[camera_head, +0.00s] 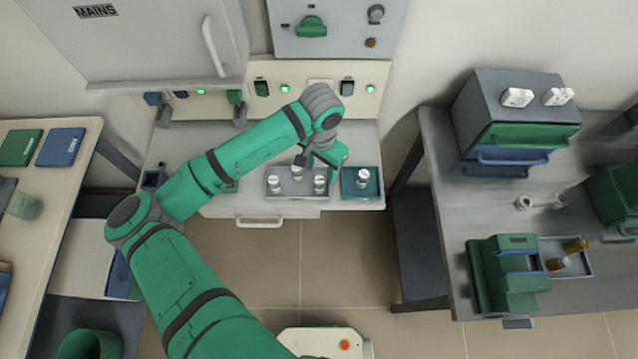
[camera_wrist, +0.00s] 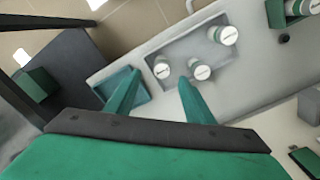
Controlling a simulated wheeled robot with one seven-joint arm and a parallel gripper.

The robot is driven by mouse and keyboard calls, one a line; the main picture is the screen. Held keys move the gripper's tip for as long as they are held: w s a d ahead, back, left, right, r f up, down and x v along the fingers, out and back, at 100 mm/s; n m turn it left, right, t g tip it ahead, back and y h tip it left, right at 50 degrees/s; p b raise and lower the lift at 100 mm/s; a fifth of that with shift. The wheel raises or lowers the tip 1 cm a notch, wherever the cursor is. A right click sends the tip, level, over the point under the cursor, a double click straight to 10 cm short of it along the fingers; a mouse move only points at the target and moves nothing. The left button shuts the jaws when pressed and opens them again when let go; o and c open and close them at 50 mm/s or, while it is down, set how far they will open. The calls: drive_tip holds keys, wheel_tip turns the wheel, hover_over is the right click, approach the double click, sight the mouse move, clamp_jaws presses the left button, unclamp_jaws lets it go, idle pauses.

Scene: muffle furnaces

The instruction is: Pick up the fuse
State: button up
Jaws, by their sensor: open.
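Several short white cylinders that look like fuses stand upright on the bench under the MAINS cabinet. Three are in a grey tray (camera_head: 298,194): a left fuse (camera_head: 274,184), a right fuse (camera_head: 319,184) and a rear fuse (camera_head: 297,172). One more fuse (camera_head: 362,179) stands in a teal tray (camera_head: 346,194) to the right. In the wrist view the grey tray (camera_wrist: 180,48) holds three fuses, one fuse (camera_wrist: 200,71) close to a fingertip. My gripper (camera_wrist: 156,80) is open and empty above the trays. A finger partly covers the teal tray (camera_wrist: 138,92); its fuse is not visible there.
The MAINS cabinet (camera_head: 150,40) and a switch panel (camera_head: 300,88) stand behind the trays. A drawer handle (camera_head: 259,222) juts from the bench front. Side tables stand left (camera_head: 60,215) and right (camera_head: 440,200), with open floor (camera_head: 350,260) between.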

sight(319, 179)
drive_tip(key=f, duration=0.7)
drive_tip(key=shift+a+f, duration=0.15)
drive_tip(key=shift+a, duration=0.05)
drive_tip(key=shift+f, duration=0.1)
drive_tip(key=shift+w, duration=0.1)
drive_tip(key=shift+c, duration=0.2)
